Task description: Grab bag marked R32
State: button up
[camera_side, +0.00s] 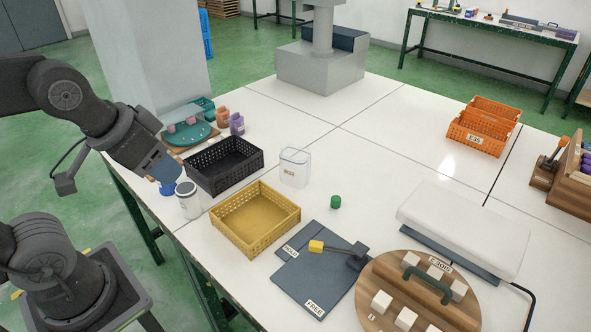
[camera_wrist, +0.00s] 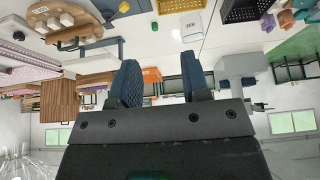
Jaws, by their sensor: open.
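No bag with a clearly legible R32 mark shows. A clear, boxy, bag-like container (camera_side: 294,168) with a small tan label stands on the white table, right of the black crate; its lettering is too small to read surely. It also shows near the top of the wrist view (camera_wrist: 192,27). My gripper (camera_side: 163,172) is at the table's left edge, above and left of the white canister, well apart from the clear container. In the wrist view its two blue fingers (camera_wrist: 160,78) stand apart with nothing between them.
A black crate (camera_side: 224,165) lies between my gripper and the clear container. A yellow crate (camera_side: 254,219), a white canister (camera_side: 188,200) and a green cap (camera_side: 335,202) are nearby. An orange crate (camera_side: 483,126) is far right.

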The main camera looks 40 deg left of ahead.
jog(key=o, duration=1.1)
